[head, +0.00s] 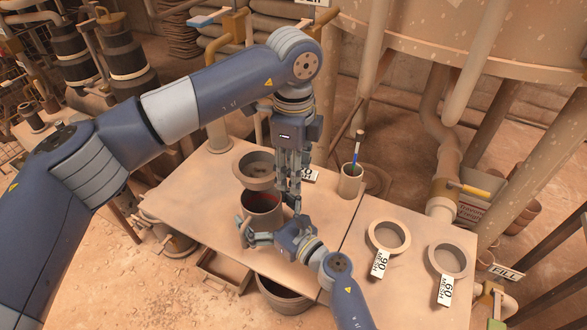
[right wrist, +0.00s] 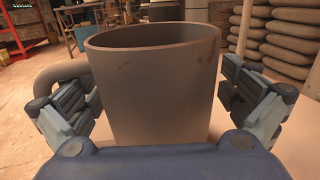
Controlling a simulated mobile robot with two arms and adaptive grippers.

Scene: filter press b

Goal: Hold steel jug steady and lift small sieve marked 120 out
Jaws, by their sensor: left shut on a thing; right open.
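The small sieve (head: 255,184), a tan ring with a grey mesh, appears above and behind the steel jug in the head view. A white tag (head: 309,176), partly hidden by my left gripper, shows at its right. My left gripper (head: 291,192) points down and is shut, apparently on the sieve's handle; the grip itself is hidden. The steel jug (head: 262,207) stands upright on the table, with something red inside. It fills the middle of the right wrist view (right wrist: 155,95), its handle at left. My right gripper (head: 252,235) is open, its fingers on either side of the jug.
Two more sieves lie on the table at right, marked 90 (head: 388,236) and 60 (head: 449,261). A cup (head: 351,182) with a brush or pen stands behind. A bucket (head: 285,297) is below the table's front edge.

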